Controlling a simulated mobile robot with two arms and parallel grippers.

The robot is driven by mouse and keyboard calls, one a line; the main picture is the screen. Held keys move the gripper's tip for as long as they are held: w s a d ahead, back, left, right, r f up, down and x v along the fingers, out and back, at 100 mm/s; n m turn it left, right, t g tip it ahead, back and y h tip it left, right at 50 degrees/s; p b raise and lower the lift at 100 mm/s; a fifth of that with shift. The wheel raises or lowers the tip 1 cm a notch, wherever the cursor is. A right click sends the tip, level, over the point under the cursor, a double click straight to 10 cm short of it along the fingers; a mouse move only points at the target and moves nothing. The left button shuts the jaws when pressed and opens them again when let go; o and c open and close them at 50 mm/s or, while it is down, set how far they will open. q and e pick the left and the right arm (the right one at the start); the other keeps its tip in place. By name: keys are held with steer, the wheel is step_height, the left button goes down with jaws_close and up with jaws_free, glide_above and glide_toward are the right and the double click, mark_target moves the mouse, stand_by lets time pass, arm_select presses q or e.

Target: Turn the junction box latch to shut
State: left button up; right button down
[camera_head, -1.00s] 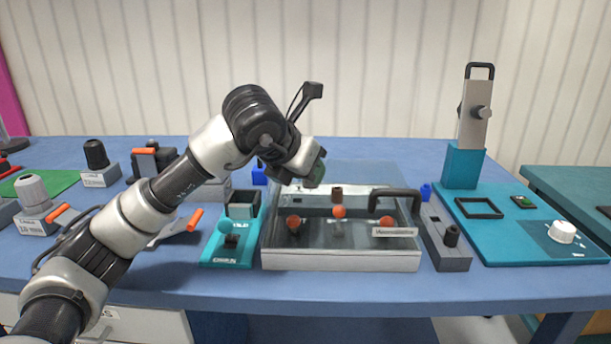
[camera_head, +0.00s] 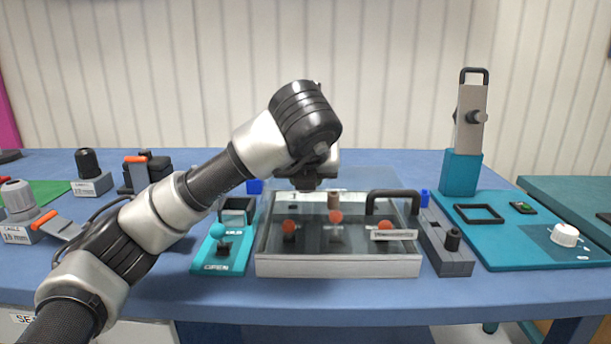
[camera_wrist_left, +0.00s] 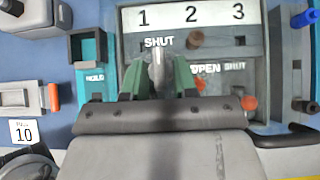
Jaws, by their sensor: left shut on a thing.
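The junction box (camera_head: 338,268) is a grey box under a clear raised cover, with a white strip numbered 1, 2, 3 (camera_wrist_left: 190,14) at its back in the left wrist view. My left gripper (camera_wrist_left: 157,85) has its green fingers on either side of a grey lever (camera_wrist_left: 158,58) under number 1, whose end points at the word SHUT. Its fingertips do not show in the head view. Orange knobs (camera_head: 336,216) and a brown post (camera_wrist_left: 195,40) stand in the box, beside the words OPEN and SHUT. My right gripper is out of view.
A black handle (camera_head: 392,194) arches over the box's right side. A teal HOLD/OPEN fixture (camera_head: 222,258) stands close at left, a grey block with a black knob (camera_head: 452,239) at right. A teal board (camera_head: 510,245) lies further right. Bare blue table shows in front.

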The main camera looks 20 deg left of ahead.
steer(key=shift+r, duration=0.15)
arm_select(q)
steer(key=o, duration=0.6)
steer(key=shift+o, duration=0.2)
